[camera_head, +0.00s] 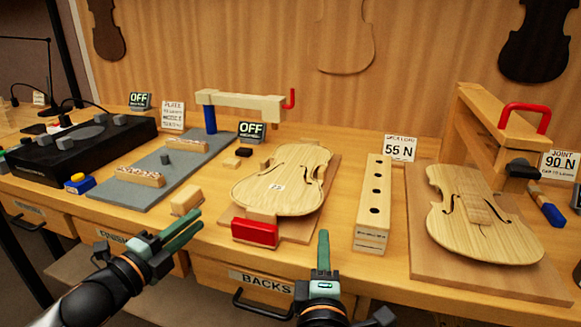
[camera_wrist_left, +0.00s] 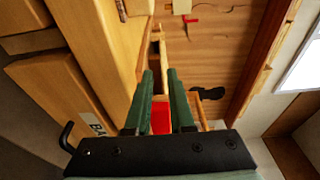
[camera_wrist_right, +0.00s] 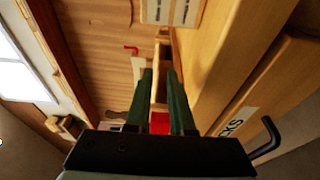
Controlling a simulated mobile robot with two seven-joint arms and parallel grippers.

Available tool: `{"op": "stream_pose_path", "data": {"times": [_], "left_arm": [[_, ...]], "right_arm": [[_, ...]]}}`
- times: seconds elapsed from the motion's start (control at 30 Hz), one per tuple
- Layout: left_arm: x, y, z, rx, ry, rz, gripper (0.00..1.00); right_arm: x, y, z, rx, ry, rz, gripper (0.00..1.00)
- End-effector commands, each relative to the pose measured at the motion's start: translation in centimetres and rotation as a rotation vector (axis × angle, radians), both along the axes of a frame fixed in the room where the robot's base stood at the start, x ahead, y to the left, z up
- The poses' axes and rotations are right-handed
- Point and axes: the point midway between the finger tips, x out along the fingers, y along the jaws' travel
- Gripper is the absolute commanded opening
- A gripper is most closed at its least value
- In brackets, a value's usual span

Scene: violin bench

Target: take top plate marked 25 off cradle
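A pale violin top plate (camera_head: 285,180) with f-holes and a small number label, too small to read surely, lies on a cradle on a wooden board (camera_head: 325,188) at mid-bench. A red block (camera_head: 255,232) is at the cradle's near edge. My left gripper (camera_head: 188,228) is open and empty, left of the red block and near the bench's front edge. My right gripper (camera_head: 323,248) is in front of the plate, to the right of the red block. Its fingers stand apart with nothing held in the right wrist view (camera_wrist_right: 158,75). Most of the cradle is hidden under the plate.
A wooden block with holes (camera_head: 373,205) stands right of the plate. A violin body (camera_head: 480,215) lies on a board at the far right. A wooden clamp arm (camera_head: 240,104) stands behind. A small wooden block (camera_head: 186,200) and grey mat (camera_head: 150,170) are left. Drawer handles project below the bench.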

Motion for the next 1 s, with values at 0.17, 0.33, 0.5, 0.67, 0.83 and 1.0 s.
{"op": "stream_pose_path", "data": {"times": [0.17, 0.33, 0.5, 0.67, 0.83, 1.0], "left_arm": [[0.0, 0.0, 0.0, -0.002, 0.0, -0.001, 0.21], [0.0, 0.0, 0.0, -0.002, 0.0, -0.001, 0.21], [0.2, -0.2, 0.0, -0.004, 0.0, -0.001, 0.21], [1.5, -0.8, 0.1, -0.006, -0.001, -0.001, 0.21], [4.1, -2.3, 0.1, -0.006, -0.001, -0.001, 0.21], [7.0, -3.9, 0.2, -0.005, -0.001, -0.002, 0.21]], "right_arm": [[0.0, 0.0, 0.0, 0.001, 0.001, 0.001, 0.21], [0.0, 0.0, 0.0, 0.002, 0.001, 0.002, 0.21], [0.2, 0.0, 0.0, 0.001, 0.0, 0.001, 0.21], [1.7, -0.2, 0.0, -0.001, -0.002, 0.001, 0.21], [4.7, -0.5, 0.0, -0.002, -0.002, 0.0, 0.21], [7.9, -0.8, 0.1, -0.001, -0.001, -0.001, 0.21]]}}
